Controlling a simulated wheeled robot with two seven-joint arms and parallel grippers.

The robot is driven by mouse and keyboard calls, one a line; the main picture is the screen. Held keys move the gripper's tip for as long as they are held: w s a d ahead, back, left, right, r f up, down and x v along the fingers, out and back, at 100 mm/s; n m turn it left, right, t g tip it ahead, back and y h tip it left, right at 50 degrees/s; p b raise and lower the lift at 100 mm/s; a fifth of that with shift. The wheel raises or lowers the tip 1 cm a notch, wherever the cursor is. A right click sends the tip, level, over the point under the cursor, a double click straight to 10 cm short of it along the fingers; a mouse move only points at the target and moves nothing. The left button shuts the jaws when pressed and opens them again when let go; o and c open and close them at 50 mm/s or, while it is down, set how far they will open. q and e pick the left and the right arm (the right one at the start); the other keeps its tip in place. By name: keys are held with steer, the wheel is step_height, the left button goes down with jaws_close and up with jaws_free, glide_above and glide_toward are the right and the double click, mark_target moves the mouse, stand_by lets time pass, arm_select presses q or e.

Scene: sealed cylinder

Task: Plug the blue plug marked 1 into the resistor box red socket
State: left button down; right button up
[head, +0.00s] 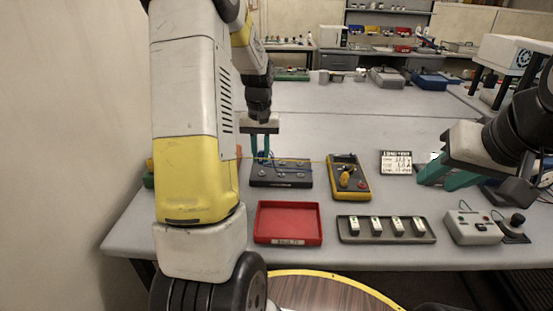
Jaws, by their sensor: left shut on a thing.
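A dark box (281,180) with several round sockets on its top stands on the bench left of centre. It looks like the resistor box, but its label and the red socket cannot be made out. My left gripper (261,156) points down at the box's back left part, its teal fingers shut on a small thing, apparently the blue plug. The plug is mostly hidden between the fingers, and its number cannot be read. Whether it touches a socket cannot be told. My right gripper (434,184) hangs at the right over the bench, its fingers apart and empty.
A yellow multimeter (362,184) stands right of the box. A red tray (289,237), a grey tray (348,238) with several white pieces, and a light grey device (470,228) line the front edge. A printed card (397,163) stands behind.

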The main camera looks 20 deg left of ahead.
arm_select(q)
steer(key=shift+r, duration=0.95)
